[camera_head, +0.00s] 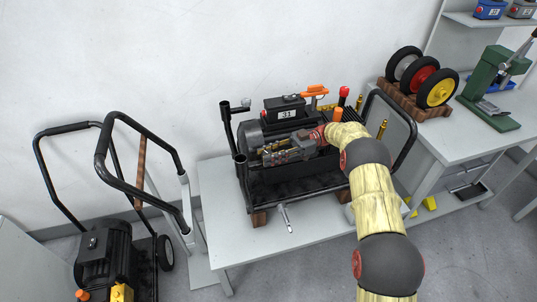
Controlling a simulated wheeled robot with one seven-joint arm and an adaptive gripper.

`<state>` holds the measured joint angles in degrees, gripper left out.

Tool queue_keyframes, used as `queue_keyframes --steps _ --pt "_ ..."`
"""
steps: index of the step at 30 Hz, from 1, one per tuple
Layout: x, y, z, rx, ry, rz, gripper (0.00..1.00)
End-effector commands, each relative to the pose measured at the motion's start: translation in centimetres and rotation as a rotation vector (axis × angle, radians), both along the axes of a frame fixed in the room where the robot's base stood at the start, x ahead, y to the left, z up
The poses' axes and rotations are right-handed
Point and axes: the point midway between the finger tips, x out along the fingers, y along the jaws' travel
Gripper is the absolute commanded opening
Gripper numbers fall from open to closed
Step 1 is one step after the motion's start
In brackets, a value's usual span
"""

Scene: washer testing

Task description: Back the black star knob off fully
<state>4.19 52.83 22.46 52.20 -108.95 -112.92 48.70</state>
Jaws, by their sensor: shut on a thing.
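The washer unit (293,183), with a black frame, a motor and a box marked 31 (287,108), stands on the grey bench. My gripper (268,154) reaches in from the right, across the front of the unit, with its grey fingers pointing left beside brass-coloured parts. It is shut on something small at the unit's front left. I take this to be the black star knob, but the fingers hide it and I cannot make out its shape or how far it is turned.
A grey tool (286,218) lies near the bench's front edge (240,247). An orange handle (313,91) and a red knob (344,91) rise behind my wrist. Black frame tubes stand left of my gripper. Another washer cart (108,255) is at left; wheels (420,75) and a green press (489,88) are at right.

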Motion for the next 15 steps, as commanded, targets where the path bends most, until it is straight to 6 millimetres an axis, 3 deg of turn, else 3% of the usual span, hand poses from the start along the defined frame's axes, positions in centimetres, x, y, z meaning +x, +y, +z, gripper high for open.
queue_keyframes --steps 14,15 --pt "0.07 0.1 0.31 0.003 -0.004 0.014 0.05" --pt "0.07 0.11 0.32 0.003 -0.004 0.014 0.32"
